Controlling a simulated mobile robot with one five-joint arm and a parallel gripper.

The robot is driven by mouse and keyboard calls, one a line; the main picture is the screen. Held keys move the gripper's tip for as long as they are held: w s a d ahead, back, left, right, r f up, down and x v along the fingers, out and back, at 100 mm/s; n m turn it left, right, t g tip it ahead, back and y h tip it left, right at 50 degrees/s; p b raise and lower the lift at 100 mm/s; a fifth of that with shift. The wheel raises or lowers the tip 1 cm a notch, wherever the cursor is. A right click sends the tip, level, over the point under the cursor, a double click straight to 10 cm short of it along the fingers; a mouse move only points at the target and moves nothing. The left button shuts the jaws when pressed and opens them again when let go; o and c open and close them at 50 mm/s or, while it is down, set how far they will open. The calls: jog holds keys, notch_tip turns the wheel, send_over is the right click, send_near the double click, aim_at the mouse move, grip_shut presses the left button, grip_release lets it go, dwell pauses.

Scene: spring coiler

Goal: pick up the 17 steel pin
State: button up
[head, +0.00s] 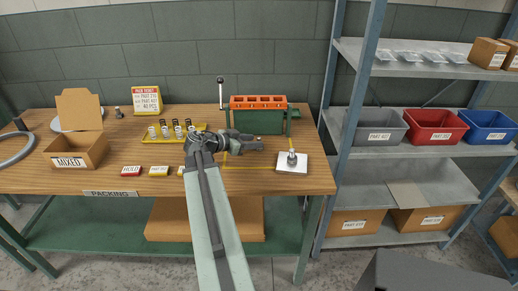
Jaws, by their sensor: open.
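A yellow tray (150,141) on the wooden bench holds several small upright pieces, pale metallic ones in front and dark ones behind. Which of them is the 17 steel pin I cannot tell; no such mark is readable. A small metallic piece (291,157) stands on a white square plate (284,168) at the bench's right. Another small metallic piece (119,113) stands at the back left. My gripper (259,145) is open above the bench, right of the tray and left of the white plate, pointing right. I see nothing between its jaws.
A green machine (257,122) with an orange top and a lever stands behind my gripper. A cardboard box (78,150) marked MIXED is at left. Red (131,171) and yellow (158,171) labelled blocks lie at the front edge. Metal shelving (400,205) with bins stands right.

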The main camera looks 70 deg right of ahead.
aim_at(264, 146)
jog(key=b+x, duration=0.2)
jog(key=x, duration=0.4)
jog(key=shift+s+d+f, duration=0.1)
jog(key=shift+d, duration=0.25)
grip_shut()
